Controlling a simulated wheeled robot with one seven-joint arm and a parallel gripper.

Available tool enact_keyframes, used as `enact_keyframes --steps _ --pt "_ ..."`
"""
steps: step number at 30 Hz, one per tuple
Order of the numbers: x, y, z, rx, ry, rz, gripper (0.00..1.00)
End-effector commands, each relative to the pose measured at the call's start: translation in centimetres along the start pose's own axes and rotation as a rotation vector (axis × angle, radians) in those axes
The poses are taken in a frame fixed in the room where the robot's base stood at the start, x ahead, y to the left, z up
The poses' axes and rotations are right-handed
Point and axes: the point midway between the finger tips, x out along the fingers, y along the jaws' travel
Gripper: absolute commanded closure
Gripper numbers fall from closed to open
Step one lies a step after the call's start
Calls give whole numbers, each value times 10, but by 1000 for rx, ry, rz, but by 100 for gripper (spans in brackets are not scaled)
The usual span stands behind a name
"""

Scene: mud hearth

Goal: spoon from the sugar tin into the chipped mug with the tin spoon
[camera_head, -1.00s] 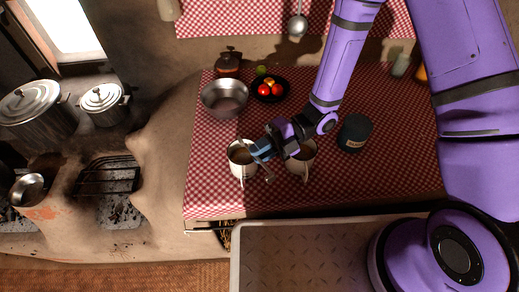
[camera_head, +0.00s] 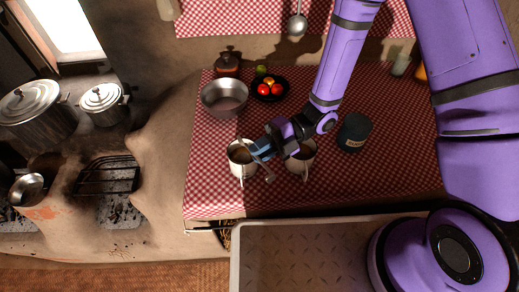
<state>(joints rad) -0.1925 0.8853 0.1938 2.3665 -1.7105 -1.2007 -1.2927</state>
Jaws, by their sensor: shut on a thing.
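My gripper (camera_head: 262,150) is low over the table, at the right rim of the left white mug (camera_head: 238,171). It is shut on a thin metal spoon (camera_head: 269,177), whose one end sticks out below the jaws between the two mugs. The spoon's other end is hard to make out against the left mug. This mug holds something brown. A second white mug (camera_head: 305,164) stands just right, partly hidden by my wrist. I cannot tell which mug is chipped. A dark tin with a small label (camera_head: 355,132), likely the sugar tin, stands further right; its contents are not visible.
Behind the mugs are a metal bowl (camera_head: 224,98), a dark plate of red fruit (camera_head: 269,89) and a brown lidded pot (camera_head: 228,65). A ladle (camera_head: 297,24) hangs on the wall. The checked cloth (camera_head: 215,199) is clear in front of the mugs.

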Motion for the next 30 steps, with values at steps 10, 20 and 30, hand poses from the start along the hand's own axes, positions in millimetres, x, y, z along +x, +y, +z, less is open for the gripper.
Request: enact_keyframes --steps 10,20,30 --pt "-3 11 -4 -2 -1 0 100" --pt "-8 36 -13 -2 0 0 100" --pt "-10 46 -17 1 0 0 100"
